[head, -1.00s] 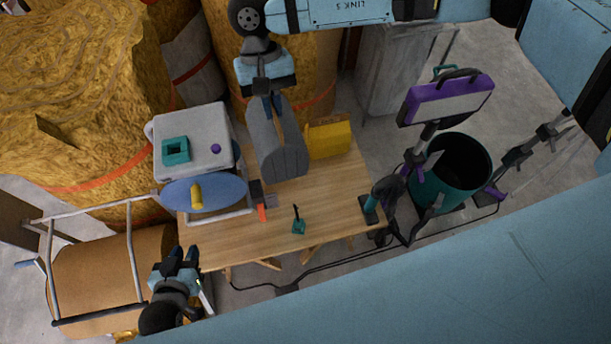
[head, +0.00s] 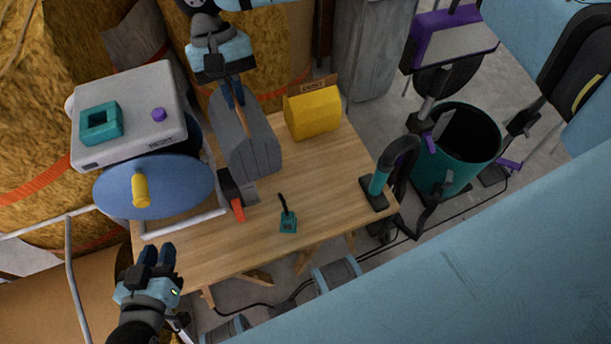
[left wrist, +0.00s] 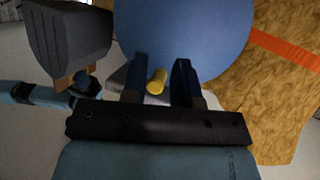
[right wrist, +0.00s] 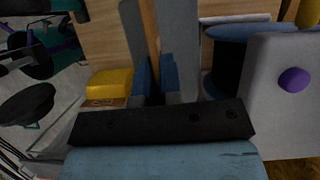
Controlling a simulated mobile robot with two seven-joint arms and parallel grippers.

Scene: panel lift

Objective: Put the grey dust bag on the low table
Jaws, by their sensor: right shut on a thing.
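The grey dust bag (head: 247,150) has a wooden-coloured strip at its top. My right gripper (head: 233,96) is shut on that strip, with the bag beyond its fingers. In the right wrist view the strip is between the fingers (right wrist: 157,80), and grey bag sides show next to it. The low wooden table (head: 325,185) lies under the bag in the head view; I cannot tell whether the bag touches it. My left gripper (head: 157,255) is open and empty at the table's front left. The bag also shows in the left wrist view (left wrist: 65,40).
A grey machine (head: 130,85) with a blue disc (head: 185,185) and yellow handle (head: 141,190) stands left. A teal bin (head: 455,160) stands right.

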